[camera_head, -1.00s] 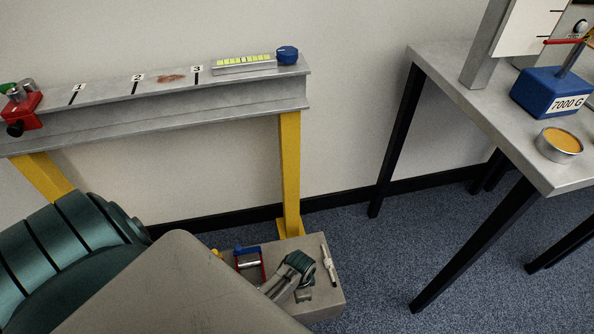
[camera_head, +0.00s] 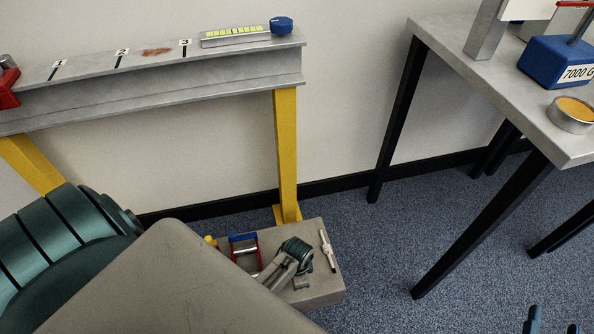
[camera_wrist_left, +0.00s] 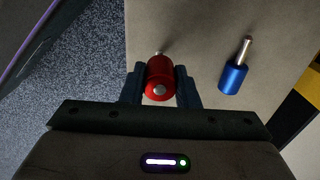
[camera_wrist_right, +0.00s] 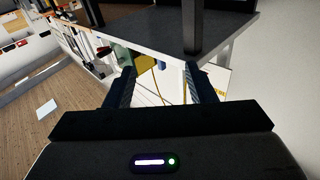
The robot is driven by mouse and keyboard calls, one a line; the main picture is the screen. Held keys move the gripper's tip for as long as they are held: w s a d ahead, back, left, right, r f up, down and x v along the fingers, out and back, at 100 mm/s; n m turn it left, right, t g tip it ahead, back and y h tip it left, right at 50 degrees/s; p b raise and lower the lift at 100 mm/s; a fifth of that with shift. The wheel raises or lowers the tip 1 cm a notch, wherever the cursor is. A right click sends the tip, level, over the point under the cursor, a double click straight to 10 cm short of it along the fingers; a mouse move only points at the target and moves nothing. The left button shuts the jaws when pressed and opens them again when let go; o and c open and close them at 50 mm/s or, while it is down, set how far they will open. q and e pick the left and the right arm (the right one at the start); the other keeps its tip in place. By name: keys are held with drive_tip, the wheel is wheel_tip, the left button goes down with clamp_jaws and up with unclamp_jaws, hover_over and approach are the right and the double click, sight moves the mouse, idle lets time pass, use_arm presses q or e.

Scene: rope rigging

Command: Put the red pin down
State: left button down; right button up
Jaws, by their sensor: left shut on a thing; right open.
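In the left wrist view, my left gripper (camera_wrist_left: 160,88) is shut on the red pin (camera_wrist_left: 160,72), a red cylinder with a thin metal end pointing away. The pin is over a beige surface; I cannot tell whether it touches it. A blue pin (camera_wrist_left: 233,78) with a metal tip lies on that surface to the right, apart from the gripper. The left gripper does not show in the head view. My right gripper (camera_head: 551,322) shows only its fingertips at the bottom right of the head view. The right wrist view shows it open and empty (camera_wrist_right: 158,80).
A grey beam (camera_head: 150,95) on yellow legs carries marks 1 to 3 and a blue-knobbed gauge (camera_head: 240,36). A grey block (camera_head: 320,290) on the floor holds rigging pieces. A grey table (camera_head: 450,75) at right holds a 7000 G weight (camera_head: 558,62) and a tin (camera_head: 572,114).

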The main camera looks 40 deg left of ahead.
drive_tip(key=shift+w+r+t, duration=0.1)
drive_tip(key=shift+r+t, duration=0.2)
drive_tip(key=shift+r, duration=0.35)
use_arm(q)
drive_tip(key=shift+f, duration=0.15)
drive_tip(key=c, duration=1.1)
unclamp_jaws()
